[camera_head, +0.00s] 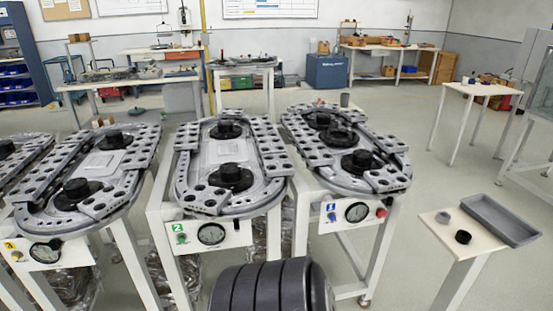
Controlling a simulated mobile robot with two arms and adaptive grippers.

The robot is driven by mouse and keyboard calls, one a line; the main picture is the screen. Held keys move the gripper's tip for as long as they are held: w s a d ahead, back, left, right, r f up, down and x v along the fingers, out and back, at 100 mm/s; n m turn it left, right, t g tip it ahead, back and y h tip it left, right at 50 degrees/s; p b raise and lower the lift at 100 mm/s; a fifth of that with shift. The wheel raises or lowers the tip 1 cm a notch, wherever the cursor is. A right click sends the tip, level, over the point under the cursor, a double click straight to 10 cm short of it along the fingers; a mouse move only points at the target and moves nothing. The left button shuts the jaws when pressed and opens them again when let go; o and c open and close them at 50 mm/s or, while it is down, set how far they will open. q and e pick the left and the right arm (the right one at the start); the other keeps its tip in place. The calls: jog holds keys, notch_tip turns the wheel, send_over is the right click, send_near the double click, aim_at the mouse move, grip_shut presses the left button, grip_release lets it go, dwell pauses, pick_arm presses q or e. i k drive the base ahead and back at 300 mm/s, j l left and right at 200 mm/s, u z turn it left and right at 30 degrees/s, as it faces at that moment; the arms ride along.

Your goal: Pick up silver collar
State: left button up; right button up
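A small grey ring-shaped piece (443,217), which looks like the silver collar, sits on a small pale stand (450,238) at the lower right. A black ring (463,237) lies in front of it and to its right, apart from it. A grey rectangular tray (501,220) lies on the right side of the same stand and looks empty. Neither of my grippers shows in the head view, so nothing of what they hold can be seen.
Several oval ring-track stations stand to the left, including number 2 (212,206) and number 1 (385,182), with black hubs on top. A taller pale table (483,89) stands at the back right. Open floor (410,180) lies between station 1 and the small stand.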

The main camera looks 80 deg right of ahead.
aim_at(444, 218)
jog(key=z, duration=4.05)
